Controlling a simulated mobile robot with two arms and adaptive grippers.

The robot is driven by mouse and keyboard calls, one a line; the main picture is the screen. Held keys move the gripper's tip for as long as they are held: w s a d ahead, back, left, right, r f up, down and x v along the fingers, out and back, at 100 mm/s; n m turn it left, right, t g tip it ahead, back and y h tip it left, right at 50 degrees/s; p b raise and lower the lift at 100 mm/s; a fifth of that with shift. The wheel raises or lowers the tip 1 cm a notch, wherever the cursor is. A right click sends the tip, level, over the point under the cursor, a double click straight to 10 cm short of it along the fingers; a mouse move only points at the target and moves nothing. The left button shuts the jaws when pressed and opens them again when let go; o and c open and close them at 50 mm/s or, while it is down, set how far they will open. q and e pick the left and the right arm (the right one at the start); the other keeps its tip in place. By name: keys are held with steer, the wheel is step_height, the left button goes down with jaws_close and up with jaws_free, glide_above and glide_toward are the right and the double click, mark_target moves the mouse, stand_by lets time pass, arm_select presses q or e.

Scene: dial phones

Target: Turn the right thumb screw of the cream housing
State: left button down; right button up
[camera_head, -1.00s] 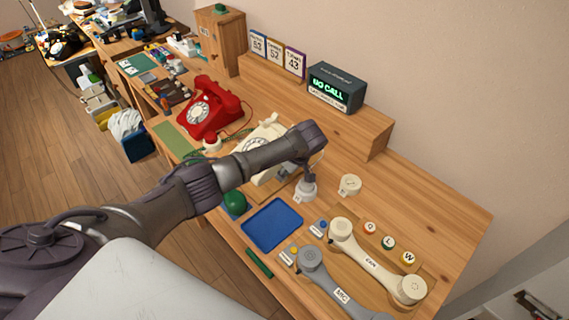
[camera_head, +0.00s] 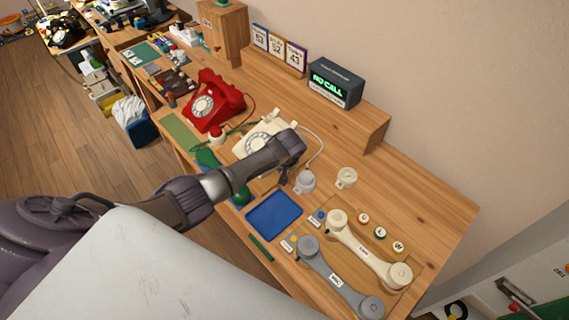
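The cream housing (camera_head: 250,140) is a cream dial telephone at the middle of the bench, with its dial (camera_head: 258,143) facing up. My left arm crosses in front of its lower right part. My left gripper (camera_head: 284,181) points down just off the housing's right front side; its fingers are small and partly hidden, so I cannot tell their opening. The right thumb screw cannot be made out and may be hidden by my arm. My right gripper is not in view.
A grey round piece (camera_head: 306,183) stands close to the gripper, with a cream one (camera_head: 346,177) right of it. A blue tray (camera_head: 274,211) lies in front. Two handsets, grey (camera_head: 335,283) and cream (camera_head: 365,248), lie at right. A red telephone (camera_head: 213,103) stands behind left.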

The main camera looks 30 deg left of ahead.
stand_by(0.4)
arm_select(q)
steer(key=c, duration=1)
jaws_free()
steer(key=v, duration=0.8)
steer(key=shift+s, duration=0.1)
